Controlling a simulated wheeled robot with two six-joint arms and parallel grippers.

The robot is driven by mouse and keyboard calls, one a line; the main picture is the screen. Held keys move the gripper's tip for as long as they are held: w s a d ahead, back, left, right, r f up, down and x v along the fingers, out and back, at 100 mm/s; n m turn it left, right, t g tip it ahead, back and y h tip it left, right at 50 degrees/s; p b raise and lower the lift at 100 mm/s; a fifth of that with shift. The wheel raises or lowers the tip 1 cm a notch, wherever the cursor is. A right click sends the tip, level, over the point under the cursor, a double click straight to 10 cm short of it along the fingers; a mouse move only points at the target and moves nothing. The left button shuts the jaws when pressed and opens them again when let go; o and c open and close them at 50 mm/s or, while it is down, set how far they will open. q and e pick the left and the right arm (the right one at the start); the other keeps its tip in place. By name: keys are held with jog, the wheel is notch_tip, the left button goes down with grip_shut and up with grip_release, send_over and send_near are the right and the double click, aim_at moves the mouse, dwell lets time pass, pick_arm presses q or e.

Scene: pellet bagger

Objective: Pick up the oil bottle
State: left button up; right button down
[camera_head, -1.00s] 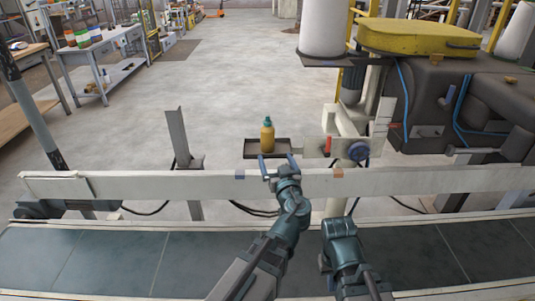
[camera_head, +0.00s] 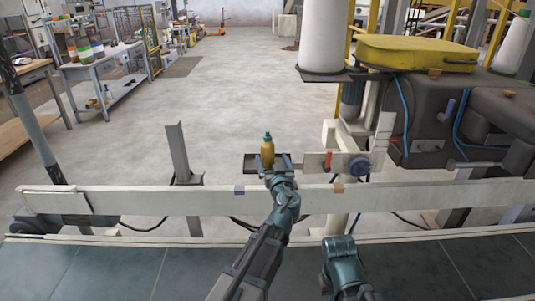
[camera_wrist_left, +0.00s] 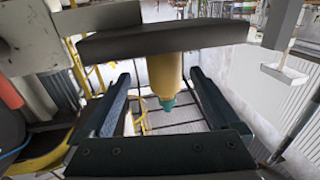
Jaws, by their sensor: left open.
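The oil bottle (camera_head: 267,148), yellow with a green cap, stands upright on a small dark tray (camera_head: 249,163) beyond the white rail. My left gripper (camera_head: 273,160) is open at the tray, its fingers just in front of and beside the bottle. The left wrist view is upside down. There the bottle (camera_wrist_left: 165,76) hangs cap-down from the tray (camera_wrist_left: 165,40), between the open fingers (camera_wrist_left: 160,78) in the picture. Whether the fingers touch it I cannot tell. Of my right arm, only a teal link shows in the head view; its gripper is not seen.
A long white rail (camera_head: 130,203) crosses in front of the tray, under my left arm. A dark conveyor belt (camera_head: 130,272) lies nearer. An upright metal post (camera_head: 177,150) stands left of the tray. The bagging machine (camera_head: 425,110) and a bracket with a blue knob (camera_head: 359,166) are on the right.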

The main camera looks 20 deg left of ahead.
aim_at(269, 157)
pick_arm(q)
jog(key=shift+a+f+x, duration=0.1)
jog(key=shift+a+x, duration=0.05)
jog(key=shift+x, duration=1.15)
jog(key=shift+a+f+x, duration=0.1)
jog(key=shift+x, duration=1.2)
jog(key=shift+s, duration=0.15)
grip_shut()
